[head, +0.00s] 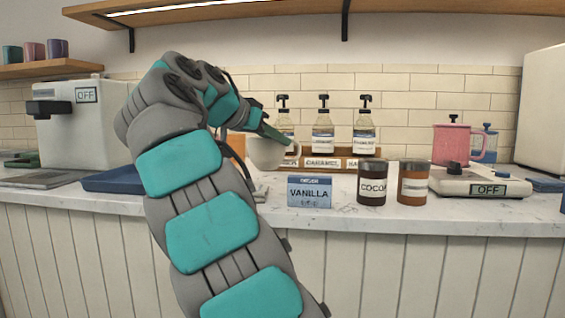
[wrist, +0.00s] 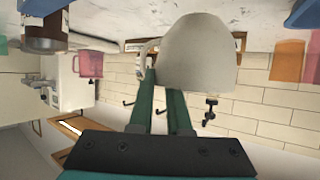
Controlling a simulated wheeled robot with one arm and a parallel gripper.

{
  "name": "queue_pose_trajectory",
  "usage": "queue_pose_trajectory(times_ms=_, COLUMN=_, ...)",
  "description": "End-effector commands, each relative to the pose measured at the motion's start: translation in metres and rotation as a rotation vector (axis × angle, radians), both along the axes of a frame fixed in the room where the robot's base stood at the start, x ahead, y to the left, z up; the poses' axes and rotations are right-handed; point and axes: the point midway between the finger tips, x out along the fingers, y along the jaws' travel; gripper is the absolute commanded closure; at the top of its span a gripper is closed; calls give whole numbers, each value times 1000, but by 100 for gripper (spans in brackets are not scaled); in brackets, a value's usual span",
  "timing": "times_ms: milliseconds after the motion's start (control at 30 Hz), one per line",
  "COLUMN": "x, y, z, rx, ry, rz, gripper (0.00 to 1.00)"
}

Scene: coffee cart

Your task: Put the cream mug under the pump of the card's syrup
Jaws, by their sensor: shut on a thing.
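The cream mug (head: 264,153) is held up at the front left of the syrup rack (head: 350,163), and it fills the upper middle of the wrist view (wrist: 200,55). My gripper (head: 272,132) is shut on the mug near its handle. Three pump bottles stand on the rack: a left one (head: 285,119), partly hidden by the mug and gripper, a middle one (head: 323,132) above a CARAMEL label, and a right one (head: 364,132) above a label starting HA. The left bottle's rack label is mostly hidden. The blue card (head: 310,193) reads VANILLA.
A COCOA jar (head: 372,186) and an amber jar (head: 412,184) stand right of the card. A scale-like device reading OFF (head: 480,184) and a pink pitcher (head: 455,143) are further right. A blue tray (head: 118,180) lies left behind my arm.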

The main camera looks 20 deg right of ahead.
Motion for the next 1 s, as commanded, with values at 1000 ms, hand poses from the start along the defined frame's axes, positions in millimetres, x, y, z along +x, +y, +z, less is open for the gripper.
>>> queue_pose_trajectory(times_ms=1000, x=114, y=-80, z=-16, rx=-1, ry=-1, rz=0, gripper=100)
